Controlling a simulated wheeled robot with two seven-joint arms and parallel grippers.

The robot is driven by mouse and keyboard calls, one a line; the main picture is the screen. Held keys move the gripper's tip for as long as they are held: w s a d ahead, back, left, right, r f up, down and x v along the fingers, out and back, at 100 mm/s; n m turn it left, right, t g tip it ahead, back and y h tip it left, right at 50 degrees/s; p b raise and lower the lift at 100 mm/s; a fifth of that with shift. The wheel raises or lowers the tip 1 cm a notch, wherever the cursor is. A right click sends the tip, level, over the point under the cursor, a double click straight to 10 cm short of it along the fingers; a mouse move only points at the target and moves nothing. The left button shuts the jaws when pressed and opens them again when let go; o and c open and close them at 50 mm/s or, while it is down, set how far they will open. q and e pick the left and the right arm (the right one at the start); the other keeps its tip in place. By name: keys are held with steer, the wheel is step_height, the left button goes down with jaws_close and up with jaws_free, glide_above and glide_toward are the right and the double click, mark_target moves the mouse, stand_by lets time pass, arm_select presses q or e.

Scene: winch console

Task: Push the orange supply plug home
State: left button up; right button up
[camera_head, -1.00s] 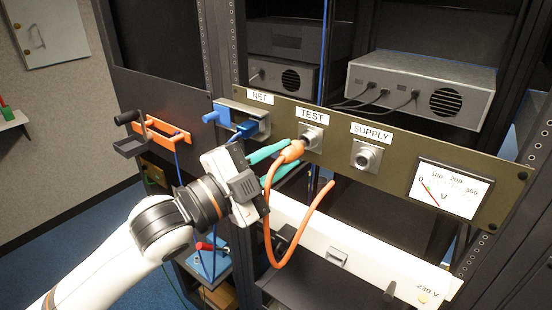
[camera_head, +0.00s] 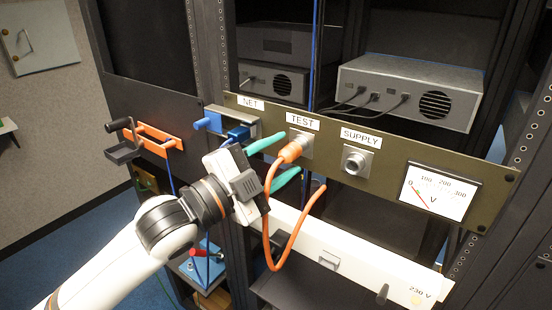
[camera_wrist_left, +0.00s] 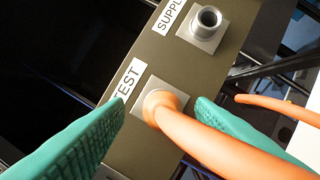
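The orange supply plug (camera_head: 291,151) sits at the socket marked TEST (camera_head: 303,139), with its orange cable hanging in a loop below. In the left wrist view the plug (camera_wrist_left: 163,106) meets the TEST socket's square plate; its seating depth cannot be told. The SUPPLY socket (camera_head: 354,163) is empty, and it also shows in the left wrist view (camera_wrist_left: 207,20). My left gripper (camera_head: 290,154) is open, its green fingers spread on either side of the plug with gaps. My right gripper is not in view.
A blue connector (camera_head: 238,133) sits at the NET position, left of TEST. A voltmeter (camera_head: 436,191) at the right of the panel has its needle near 0. An orange bracket with a black crank handle (camera_head: 121,124) is at the left. A white bar (camera_head: 345,256) runs below the panel.

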arm_select(q)
steer(key=shift+s+a+f, duration=0.15)
steer(key=shift+a, duration=0.1)
steer(key=b+v, duration=0.4)
steer(key=v, duration=0.7)
steer(key=shift+s+a, duration=0.15)
steer(key=shift+a, duration=0.05)
